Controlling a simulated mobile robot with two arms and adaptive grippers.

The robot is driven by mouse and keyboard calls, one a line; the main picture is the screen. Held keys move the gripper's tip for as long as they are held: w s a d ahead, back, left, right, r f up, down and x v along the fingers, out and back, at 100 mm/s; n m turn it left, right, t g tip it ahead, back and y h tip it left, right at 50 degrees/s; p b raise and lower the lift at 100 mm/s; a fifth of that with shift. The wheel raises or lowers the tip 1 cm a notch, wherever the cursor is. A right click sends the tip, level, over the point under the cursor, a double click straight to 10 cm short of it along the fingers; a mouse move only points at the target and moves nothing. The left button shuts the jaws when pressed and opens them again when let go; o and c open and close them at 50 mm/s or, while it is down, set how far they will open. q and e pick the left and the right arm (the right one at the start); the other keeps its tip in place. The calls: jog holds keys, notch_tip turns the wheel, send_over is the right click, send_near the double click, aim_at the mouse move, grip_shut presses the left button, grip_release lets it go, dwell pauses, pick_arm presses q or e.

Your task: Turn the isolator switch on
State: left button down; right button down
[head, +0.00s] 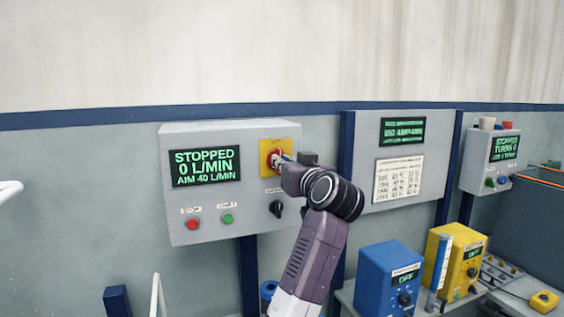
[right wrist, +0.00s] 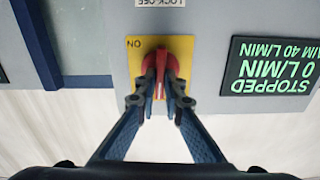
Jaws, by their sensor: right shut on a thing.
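The isolator switch is a red handle (right wrist: 160,72) on a yellow plate (head: 266,147), at the upper right of a grey control box (head: 205,218). My right gripper (head: 282,159) reaches it from the right in the head view and covers part of the handle. In the right wrist view, which looks upside down, both fingers (right wrist: 160,104) are closed on the red handle from either side. The word ON shows on a corner of the yellow plate there. The box display (head: 206,167) reads STOPPED, 0 L/MIN, AIM 40 L/MIN. My left gripper is not in view.
Below the display are a red button (head: 193,224) and a green button (head: 228,218). A black knob (head: 277,209) sits below the isolator, close to my right arm. A second grey panel (head: 432,180) stands to the right. Blue (head: 376,277) and yellow (head: 442,262) units stand lower right.

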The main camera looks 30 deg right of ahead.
jog(key=shift+s+d+f+m+p, duration=0.1)
jog(key=shift+m+p, duration=1.1)
jog(key=shift+m, duration=1.65)
jog(key=shift+w+d+f+m+p, duration=0.15)
jog(key=shift+m+p, duration=1)
jog(key=shift+m, duration=1.75)
jog(key=shift+s+d+f+m+p, duration=0.15)
jog(key=shift+m+p, duration=1.05)
jog(key=shift+m, duration=1.65)
jog(key=shift+a, duration=0.1)
jog(key=c, duration=2)
grip_release()
jog(key=shift+c, duration=0.2)
jog(key=shift+r, duration=0.1)
